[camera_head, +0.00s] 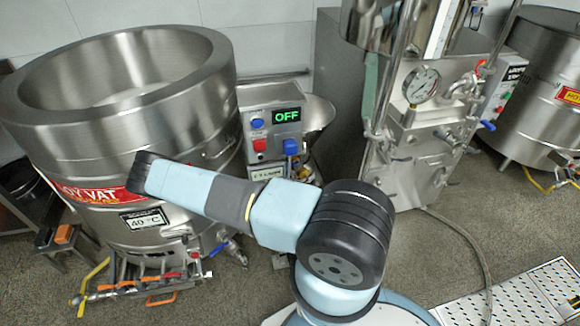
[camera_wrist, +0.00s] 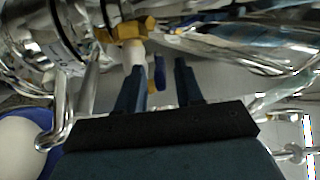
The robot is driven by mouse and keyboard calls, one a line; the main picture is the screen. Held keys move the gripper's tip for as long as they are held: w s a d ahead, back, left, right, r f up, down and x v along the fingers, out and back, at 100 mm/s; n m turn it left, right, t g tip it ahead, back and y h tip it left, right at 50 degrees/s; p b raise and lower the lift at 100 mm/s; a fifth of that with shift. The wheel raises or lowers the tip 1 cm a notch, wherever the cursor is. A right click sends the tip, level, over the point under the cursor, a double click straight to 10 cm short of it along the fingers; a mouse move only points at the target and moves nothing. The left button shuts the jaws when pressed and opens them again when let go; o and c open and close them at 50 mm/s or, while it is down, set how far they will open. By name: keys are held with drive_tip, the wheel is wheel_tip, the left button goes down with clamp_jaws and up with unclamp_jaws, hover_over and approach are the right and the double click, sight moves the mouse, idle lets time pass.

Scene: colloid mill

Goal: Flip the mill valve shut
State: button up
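In the wrist view, my gripper (camera_wrist: 158,82) has two dark fingers standing apart with a gap between them. A small blue handle (camera_wrist: 158,66) shows in that gap, nearer the left finger; I cannot tell whether it is between the tips or beyond them. It lies next to a pale stem and a yellow-brown fitting (camera_wrist: 126,31). In the head view, my gripper is hidden. I cannot tell which blue handle belongs to the mill valve.
The soy vat (camera_head: 182,122) stands at the left, with pipes and small valves (camera_head: 148,285) low in front. A steel machine with a gauge (camera_head: 422,86) stands right of centre. Another vessel (camera_head: 545,95) is at the far right. A hose (camera_head: 470,245) crosses the floor.

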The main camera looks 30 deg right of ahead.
sight(292, 163)
drive_tip(key=shift+x, duration=1.95)
clamp_jaws()
